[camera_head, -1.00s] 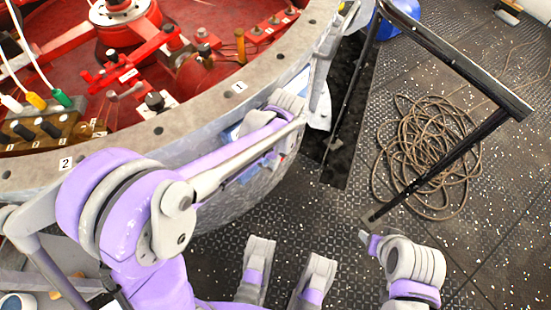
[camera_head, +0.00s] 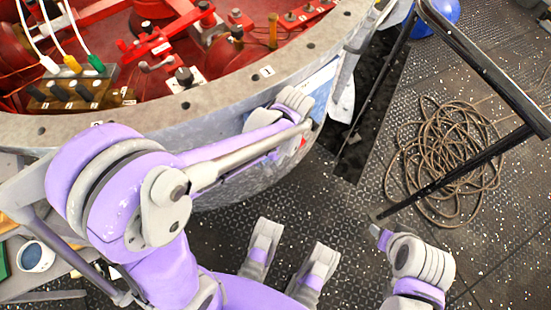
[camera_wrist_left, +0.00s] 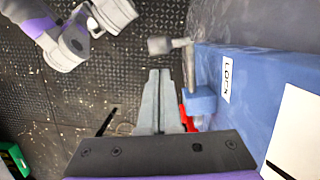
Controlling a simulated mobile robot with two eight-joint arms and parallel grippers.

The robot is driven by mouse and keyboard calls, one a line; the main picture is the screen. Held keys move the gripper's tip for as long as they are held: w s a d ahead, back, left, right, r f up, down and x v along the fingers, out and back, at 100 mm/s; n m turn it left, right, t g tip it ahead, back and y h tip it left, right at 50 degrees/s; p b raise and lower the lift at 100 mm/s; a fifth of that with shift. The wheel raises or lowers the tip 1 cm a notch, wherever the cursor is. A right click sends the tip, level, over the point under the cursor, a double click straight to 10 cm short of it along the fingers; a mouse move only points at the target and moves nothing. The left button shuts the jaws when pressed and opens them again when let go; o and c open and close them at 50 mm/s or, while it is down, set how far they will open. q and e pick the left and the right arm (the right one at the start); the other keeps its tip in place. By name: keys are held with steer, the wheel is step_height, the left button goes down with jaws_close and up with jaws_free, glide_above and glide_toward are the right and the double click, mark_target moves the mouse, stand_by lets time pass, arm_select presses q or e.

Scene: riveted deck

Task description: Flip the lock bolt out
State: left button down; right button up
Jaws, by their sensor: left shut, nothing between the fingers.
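In the left wrist view a blue housing (camera_wrist_left: 250,75) carries a white LOCK label (camera_wrist_left: 227,79). A short grey bar with a cylindrical end, apparently the lock bolt (camera_wrist_left: 160,45), sticks out left beside the housing's far end. A blue knob (camera_wrist_left: 201,101) is on the housing's left side. My left gripper (camera_wrist_left: 160,72) is shut and empty, its tips below the bar in the picture and left of the knob; contact cannot be told. In the head view my left wrist (camera_head: 294,102) is beside the drum's outer wall, and the bolt cannot be made out.
The grey drum rim (camera_head: 215,95) surrounds red machinery at upper left. A black metal frame (camera_head: 480,65) stands at right, over a coiled rope (camera_head: 447,150). My right wrist (camera_head: 424,262) is near the frame's lower end; its jaws cannot be made out. The dark floor between is mostly clear.

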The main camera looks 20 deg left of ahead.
arm_select(q)
steer(key=w+d+r+p, duration=0.1)
steer(key=w+r+p, duration=0.2)
steer(key=r, duration=0.7)
steer(key=shift+d+r, duration=0.3)
steer(key=shift+r, duration=0.05)
arm_select(e)
steer(key=shift+d+r, duration=0.15)
steer(key=shift+r, duration=0.9)
steer(key=shift+d+r, duration=0.1)
steer(key=shift+r, duration=0.95)
steer(key=shift+w, duration=0.1)
arm_select(q)
steer(key=s+a+r+n+t+h+p, duration=0.1)
steer(key=s+a+n+t, duration=0.15)
steer(key=s, duration=0.45)
steer(key=s+a+n+t, duration=0.2)
steer(key=s+n+t, duration=0.15)
steer(key=s, duration=0.25)
step_height(320, 180, up, 18)
steer(key=w+t+p, duration=0.1)
steer(key=w+p, duration=0.1)
steer(key=p, duration=1.4)
steer(key=shift+d+r, duration=0.15)
steer(key=shift+d, duration=0.1)
arm_select(e)
step_height(320, 180, up, 19)
steer(key=w+t, duration=0.1)
steer(key=w, duration=0.1)
